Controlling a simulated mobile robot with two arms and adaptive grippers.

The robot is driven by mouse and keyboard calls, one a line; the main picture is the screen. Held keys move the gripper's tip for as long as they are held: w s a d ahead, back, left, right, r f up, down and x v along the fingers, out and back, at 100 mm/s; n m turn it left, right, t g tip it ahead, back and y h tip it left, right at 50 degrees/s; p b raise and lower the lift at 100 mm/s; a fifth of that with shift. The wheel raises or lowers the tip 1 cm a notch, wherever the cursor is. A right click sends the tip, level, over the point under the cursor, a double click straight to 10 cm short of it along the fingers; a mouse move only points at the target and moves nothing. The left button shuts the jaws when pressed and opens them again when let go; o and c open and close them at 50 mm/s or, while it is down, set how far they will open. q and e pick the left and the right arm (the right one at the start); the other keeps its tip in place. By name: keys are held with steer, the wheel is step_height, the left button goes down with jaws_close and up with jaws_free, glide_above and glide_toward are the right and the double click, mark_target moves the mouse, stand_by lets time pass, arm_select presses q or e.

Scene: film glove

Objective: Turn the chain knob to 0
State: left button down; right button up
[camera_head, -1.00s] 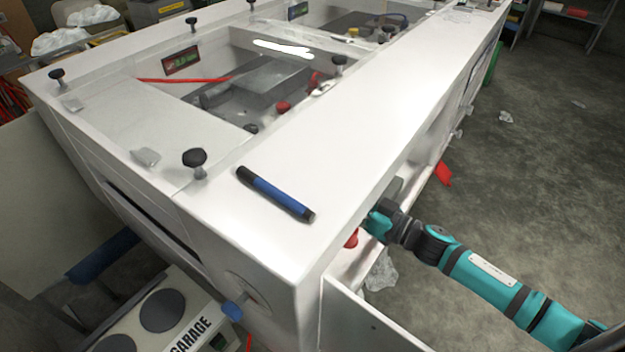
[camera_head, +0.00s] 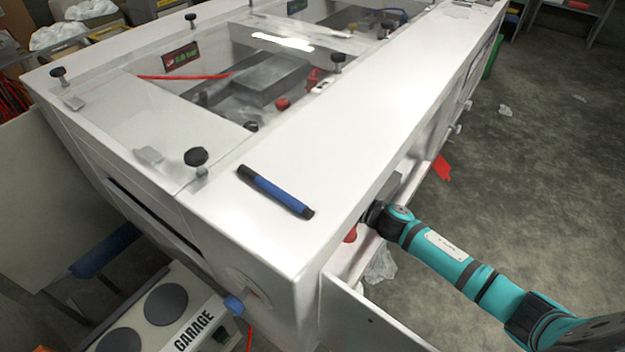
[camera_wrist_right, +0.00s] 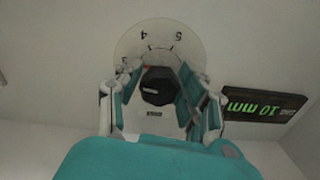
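In the right wrist view a black knob (camera_wrist_right: 157,86) sits at the middle of a pale round dial (camera_wrist_right: 150,42). Numbers such as 4 and 5 show on the dial, upside down. The fingers of my right gripper (camera_wrist_right: 160,98) stand open on either side of the knob, with a gap visible at the left; contact on the right is unclear. In the head view my right arm reaches into the side opening of the white cabinet (camera_head: 300,160), which hides the gripper and this knob. My left gripper is not in view.
A dark display (camera_wrist_right: 264,104) with green characters, apparently "10 MM" upside down, is right of the dial. A blue-black marker (camera_head: 275,192) lies on the cabinet top. A blue knob (camera_head: 234,305) is on the cabinet's near face. An open panel (camera_head: 365,320) stands below my arm.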

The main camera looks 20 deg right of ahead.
jaws_close()
steer(key=shift+n, duration=0.3)
steer(key=n, duration=0.3)
steer(key=n+b, duration=0.1)
steer(key=n, duration=0.4)
steer(key=n+b, duration=0.1)
steer(key=n, duration=0.4)
steer(key=shift+f+b, duration=0.1)
steer(key=shift+b, duration=0.25)
steer(key=n+b, duration=0.2)
steer(key=n, duration=0.4)
steer(key=shift+n, duration=0.3)
